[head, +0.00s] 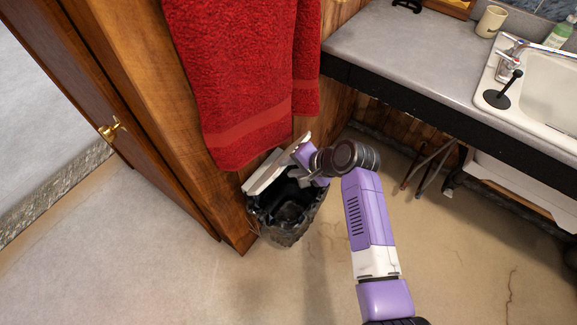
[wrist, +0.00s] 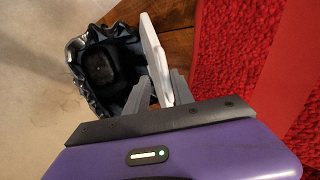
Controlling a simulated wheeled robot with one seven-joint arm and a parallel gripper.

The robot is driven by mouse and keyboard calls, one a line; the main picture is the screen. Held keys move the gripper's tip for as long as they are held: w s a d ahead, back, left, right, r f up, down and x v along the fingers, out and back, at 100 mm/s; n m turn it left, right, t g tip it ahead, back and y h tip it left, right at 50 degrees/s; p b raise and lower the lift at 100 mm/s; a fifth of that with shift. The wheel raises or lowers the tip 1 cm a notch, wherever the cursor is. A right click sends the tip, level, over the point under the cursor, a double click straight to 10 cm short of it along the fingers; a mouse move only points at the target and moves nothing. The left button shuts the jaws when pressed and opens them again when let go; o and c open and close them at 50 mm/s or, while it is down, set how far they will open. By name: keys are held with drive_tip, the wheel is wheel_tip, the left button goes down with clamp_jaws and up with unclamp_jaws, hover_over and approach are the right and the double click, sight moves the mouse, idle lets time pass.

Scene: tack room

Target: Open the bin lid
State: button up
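The bin (head: 287,222), lined with a dark bag, stands on the floor beside the wooden wall. It also shows in the wrist view (wrist: 80,72), with its mouth uncovered. Its white lid (head: 264,174) is raised, tilted up on the side by the wall and towel. In the wrist view the lid (wrist: 154,50) shows almost edge-on. My gripper (wrist: 161,80) has one finger on each side of the lid's edge, and both fingers appear to touch it. In the head view my gripper (head: 302,165) is at the lid, with its fingertips partly hidden.
A red towel (head: 243,75) hangs close above and behind the lid. A wooden door (head: 110,105) is at left. A grey counter (head: 405,50) with a sink (head: 550,95) is at right. The floor in front of the bin is clear.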

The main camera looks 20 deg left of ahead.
drive_tip(key=v, duration=0.6)
drive_tip(key=shift+d+r, duration=0.25)
drive_tip(key=shift+r, duration=0.05)
drive_tip(key=shift+s, duration=0.1)
drive_tip(key=shift+c, duration=0.4)
